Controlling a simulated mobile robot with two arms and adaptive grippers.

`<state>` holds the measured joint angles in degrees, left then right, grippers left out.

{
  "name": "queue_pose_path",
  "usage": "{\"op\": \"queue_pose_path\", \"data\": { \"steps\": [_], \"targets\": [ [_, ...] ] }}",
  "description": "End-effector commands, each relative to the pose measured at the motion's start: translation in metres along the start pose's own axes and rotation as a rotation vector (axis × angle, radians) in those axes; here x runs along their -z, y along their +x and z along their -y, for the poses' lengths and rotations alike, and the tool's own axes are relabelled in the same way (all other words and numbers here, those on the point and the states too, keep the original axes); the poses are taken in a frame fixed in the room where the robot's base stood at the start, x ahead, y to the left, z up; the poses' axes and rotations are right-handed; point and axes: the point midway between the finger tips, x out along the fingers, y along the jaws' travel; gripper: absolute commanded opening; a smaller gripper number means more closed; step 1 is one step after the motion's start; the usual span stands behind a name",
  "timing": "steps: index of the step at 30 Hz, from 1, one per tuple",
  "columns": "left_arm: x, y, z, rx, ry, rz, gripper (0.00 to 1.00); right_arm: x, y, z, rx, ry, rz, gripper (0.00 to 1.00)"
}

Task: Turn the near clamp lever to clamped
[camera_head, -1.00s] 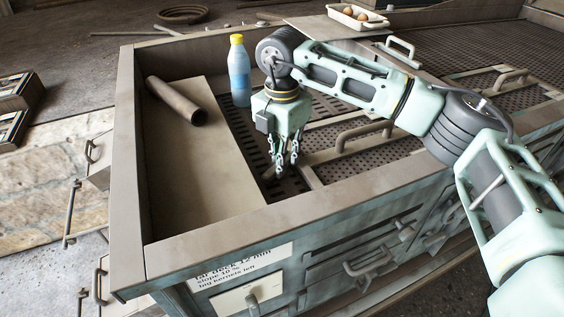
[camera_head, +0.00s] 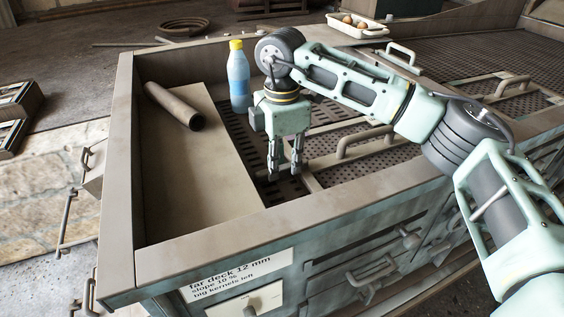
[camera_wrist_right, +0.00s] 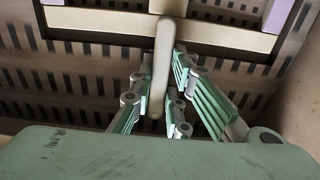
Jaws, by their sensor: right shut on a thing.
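The near clamp lever, a pale slim bar (camera_wrist_right: 161,70), runs down from a beige frame bar (camera_wrist_right: 90,19) in the right wrist view. My right gripper (camera_wrist_right: 157,92) has its green linked fingers on both sides of the lever and is shut on it. In the head view my right gripper (camera_head: 285,172) points down beside the frame at the inner edge of the slotted deck. There the lever is mostly hidden by the fingers, and its angle is hard to tell. My left gripper is not in view.
A blue bottle with a yellow cap (camera_head: 238,80) stands behind the gripper. A brown tube (camera_head: 175,106) lies on the beige panel at left. A looped handle (camera_head: 365,139) rises right of the gripper. The machine's front rim (camera_head: 235,237) runs along the near side.

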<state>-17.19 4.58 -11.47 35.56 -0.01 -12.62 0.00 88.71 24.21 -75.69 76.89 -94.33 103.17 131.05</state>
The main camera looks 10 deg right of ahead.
Motion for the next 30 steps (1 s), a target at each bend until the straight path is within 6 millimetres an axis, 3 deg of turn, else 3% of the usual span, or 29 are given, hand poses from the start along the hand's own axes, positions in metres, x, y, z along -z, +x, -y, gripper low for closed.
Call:
{"op": "queue_pose_path", "data": {
  "steps": [9, 10, 16, 25, 30],
  "targets": [
    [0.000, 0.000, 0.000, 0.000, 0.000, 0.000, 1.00, 0.000, -0.002, -0.001, -0.005, 0.002, 0.000, 0.00],
    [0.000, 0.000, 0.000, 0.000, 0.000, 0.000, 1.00, 0.000, -0.002, -0.001, -0.005, 0.002, 0.000, 0.18],
    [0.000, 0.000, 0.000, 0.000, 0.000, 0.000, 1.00, 0.000, -0.001, -0.001, -0.003, 0.001, 0.000, 0.34],
    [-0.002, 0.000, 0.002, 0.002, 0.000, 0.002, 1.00, 0.000, -0.002, 0.000, -0.002, 0.000, 0.000, 0.34],
    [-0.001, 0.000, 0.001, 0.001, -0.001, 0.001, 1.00, 0.000, -0.019, -0.001, -0.005, 0.001, 0.000, 0.34]
  ]
}}
